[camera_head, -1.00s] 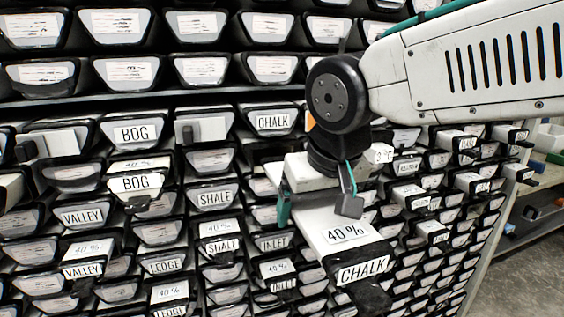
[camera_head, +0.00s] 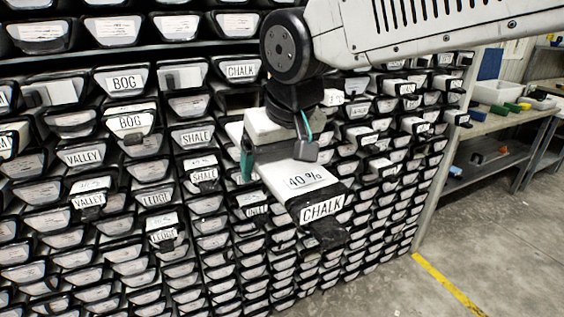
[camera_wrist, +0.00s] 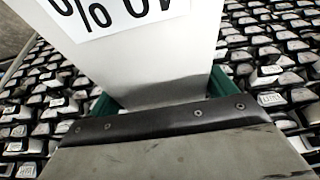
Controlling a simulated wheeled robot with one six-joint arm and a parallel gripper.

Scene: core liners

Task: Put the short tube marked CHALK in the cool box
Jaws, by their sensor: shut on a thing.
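The tube marked CHALK (camera_head: 300,188) is white with a black end and a "40 %" label on top. My gripper (camera_head: 276,160) is shut on it and holds it out in front of the rack, tilted with the CHALK end toward the camera. In the wrist view the white tube (camera_wrist: 150,50) fills the middle, with part of its label showing upside down and green finger parts at its sides. I cannot make out a cool box in these frames.
The rack (camera_head: 150,200) of labelled liner ends fills the left and middle. At the right a bench (camera_head: 500,122) carries a white tray (camera_head: 497,92) and small coloured items. A blue thing (camera_head: 490,66) stands behind it. The floor (camera_head: 500,230) at right is clear, with a yellow line.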

